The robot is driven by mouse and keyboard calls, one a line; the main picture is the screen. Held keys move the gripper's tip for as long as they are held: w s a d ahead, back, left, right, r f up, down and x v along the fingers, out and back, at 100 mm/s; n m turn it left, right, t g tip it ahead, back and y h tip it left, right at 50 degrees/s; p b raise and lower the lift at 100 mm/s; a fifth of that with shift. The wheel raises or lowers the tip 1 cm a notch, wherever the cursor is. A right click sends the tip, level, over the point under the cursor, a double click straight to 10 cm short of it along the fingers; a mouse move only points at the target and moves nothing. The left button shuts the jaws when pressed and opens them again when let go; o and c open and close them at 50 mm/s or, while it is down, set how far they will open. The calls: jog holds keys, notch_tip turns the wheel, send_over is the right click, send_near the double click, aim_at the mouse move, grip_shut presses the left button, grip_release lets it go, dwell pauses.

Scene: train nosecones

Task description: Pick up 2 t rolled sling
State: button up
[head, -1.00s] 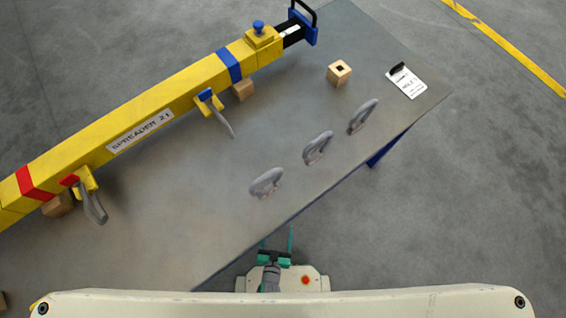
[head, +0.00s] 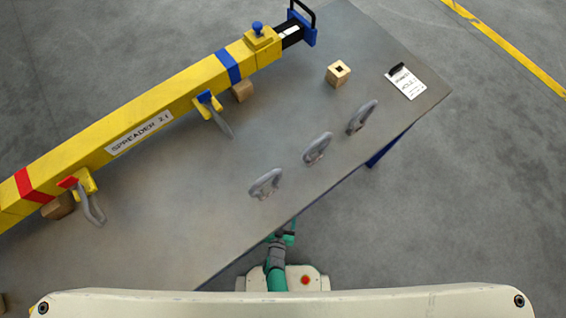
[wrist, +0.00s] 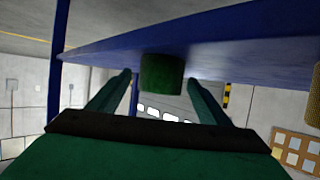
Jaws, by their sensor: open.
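A dark green roll (wrist: 162,74), which looks like the rolled sling, shows in the wrist view against a blue surface (wrist: 225,45). No label can be read on it. My gripper (wrist: 159,79) is open, with one green finger on each side of the roll in the picture. The roll appears ahead of the fingertips; its exact distance I cannot tell. In the head view my gripper (head: 284,232) is at the table's front edge, partly hidden by my arm. No rolled sling shows in the head view.
The grey table (head: 210,210) carries a yellow spreader beam (head: 185,92), three grey shackles (head: 266,183), a wooden block (head: 339,73) and a clipboard (head: 407,82). A tan woven roll (wrist: 314,82) is at the wrist view's right edge.

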jog(key=shift+w+f, duration=0.2)
jog(key=shift+w, duration=0.3)
jog(key=shift+c, duration=0.6)
jog(key=c, duration=1.1)
jog(key=shift+c, duration=0.4)
jog(key=shift+r, duration=0.1)
